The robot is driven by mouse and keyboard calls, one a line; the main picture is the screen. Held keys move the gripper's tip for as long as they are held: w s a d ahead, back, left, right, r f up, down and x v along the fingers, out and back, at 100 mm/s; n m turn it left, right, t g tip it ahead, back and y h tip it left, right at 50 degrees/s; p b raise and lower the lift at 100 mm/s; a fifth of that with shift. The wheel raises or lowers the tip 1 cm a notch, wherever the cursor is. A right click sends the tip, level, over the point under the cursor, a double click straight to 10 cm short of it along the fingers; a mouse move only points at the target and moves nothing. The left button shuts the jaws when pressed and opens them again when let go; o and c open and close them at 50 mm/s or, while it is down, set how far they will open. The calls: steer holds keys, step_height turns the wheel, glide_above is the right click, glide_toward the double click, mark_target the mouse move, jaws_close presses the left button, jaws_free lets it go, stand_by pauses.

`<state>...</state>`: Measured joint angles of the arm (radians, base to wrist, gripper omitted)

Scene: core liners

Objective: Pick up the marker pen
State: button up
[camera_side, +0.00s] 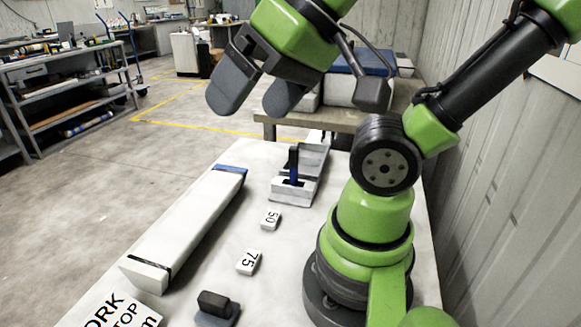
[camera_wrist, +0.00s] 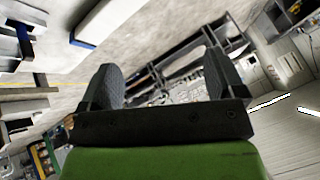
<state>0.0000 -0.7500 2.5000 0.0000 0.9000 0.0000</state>
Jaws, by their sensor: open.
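The marker pen (camera_side: 293,162) appears as a slim, dark and blue upright object standing in a white holder (camera_side: 291,196) on the white table, left of my arm's base. Its lower end is hidden in the holder. My gripper (camera_side: 259,100) is high above the table, up and to the left of the pen in the side view, well apart from it. Its two grey fingers are spread with nothing between them. The wrist view also shows the open gripper (camera_wrist: 163,85), facing the room; I cannot make out the pen there for certain.
A long white core liner (camera_side: 190,228) with a blue end and a black band lies along the table's left side. Blocks marked 50 (camera_side: 271,219) and 75 (camera_side: 249,262) and a dark block (camera_side: 214,304) lie in front. A bench (camera_side: 400,100) stands behind.

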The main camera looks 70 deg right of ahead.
stand_by(0.4)
steer(key=c, duration=0.7)
steer(key=shift+o, duration=0.2)
